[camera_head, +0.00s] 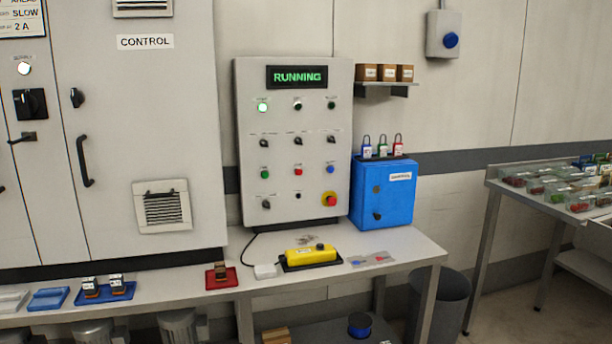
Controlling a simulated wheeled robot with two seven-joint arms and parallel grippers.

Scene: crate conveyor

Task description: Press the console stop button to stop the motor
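The grey console (292,145) stands upright at the back of the bench, and its display (297,77) reads RUNNING in green. On its face a row holds a green button (264,174), a red button (298,170) and a blue button (330,169). A larger red mushroom button (330,199) on a yellow base is at the lower right. The small labels are too small to read, so I cannot tell which one is marked stop. A lamp (262,107) at the upper left of the console glows. Neither of my grippers is in view.
The bench (400,245) carries a yellow pendant box (311,256) in front of the console, a red tray (222,277) and blue trays. A blue cabinet (383,192) with padlocks stands right of the console. A grey control cabinet (115,110) is at left, a bin (447,300) at right.

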